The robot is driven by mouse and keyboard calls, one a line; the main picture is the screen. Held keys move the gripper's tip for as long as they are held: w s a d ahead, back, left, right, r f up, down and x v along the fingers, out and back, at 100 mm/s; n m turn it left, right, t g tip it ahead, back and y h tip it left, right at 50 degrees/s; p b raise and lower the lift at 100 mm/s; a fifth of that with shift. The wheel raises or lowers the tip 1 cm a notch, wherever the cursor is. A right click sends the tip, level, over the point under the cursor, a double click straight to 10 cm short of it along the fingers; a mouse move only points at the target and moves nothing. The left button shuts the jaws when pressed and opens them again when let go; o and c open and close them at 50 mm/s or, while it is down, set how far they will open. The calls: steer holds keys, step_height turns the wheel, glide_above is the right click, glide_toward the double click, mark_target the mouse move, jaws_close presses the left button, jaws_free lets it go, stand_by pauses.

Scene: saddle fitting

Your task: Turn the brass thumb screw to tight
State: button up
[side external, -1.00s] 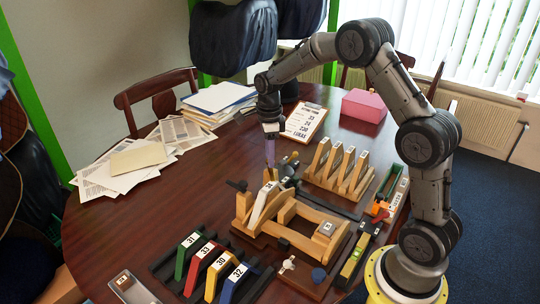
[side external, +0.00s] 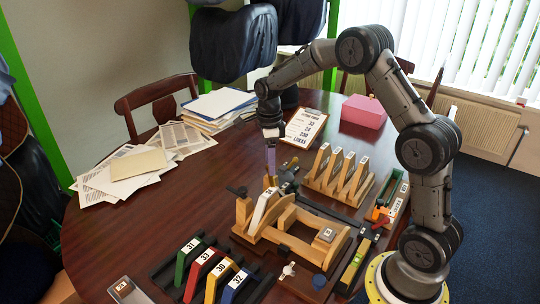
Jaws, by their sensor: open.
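My gripper (side external: 271,172) points down at the back left of a wooden fixture (side external: 318,237) in the side external view. Its jaws are open, with no object visibly held. The fingertips are close to the dark parts (side external: 288,178) beside the fixture; I cannot tell if they touch. A light wooden saddle piece numbered on top (side external: 262,207) leans in the fixture. I cannot pick out a brass thumb screw with certainty. A small pale wing-shaped piece (side external: 288,270) stands in front of the fixture, apart from my gripper.
Several coloured numbered pieces (side external: 205,262) stand in a dark rack at the front. A wooden rack (side external: 338,177) of numbered pieces stands behind. A clipboard (side external: 305,126), pink box (side external: 363,111) and papers (side external: 125,170) lie farther back.

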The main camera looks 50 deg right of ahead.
step_height(320, 180, up, 14)
stand_by(0.5)
steer(key=shift+w+f, duration=0.1)
steer(key=s+a+r+n+t, duration=0.2)
steer(key=s+a+r+n, duration=0.15)
steer(key=s+r, duration=0.3)
steer(key=s+a+r+n+t, duration=0.2)
steer(key=s+a+r, duration=0.3)
steer(key=s, duration=0.2)
steer(key=s+a+f+n+t, duration=0.1)
steer(key=s+f+n, duration=0.4)
steer(key=n, duration=0.6)
steer(key=s+a+f+n, duration=0.2)
steer(key=s+f+n, duration=0.3)
steer(key=s+n, duration=0.4)
steer(key=shift+s+a+f+n+t, duration=0.3)
steer(key=shift+a+n+t, duration=0.1)
steer(key=shift+n, duration=0.45)
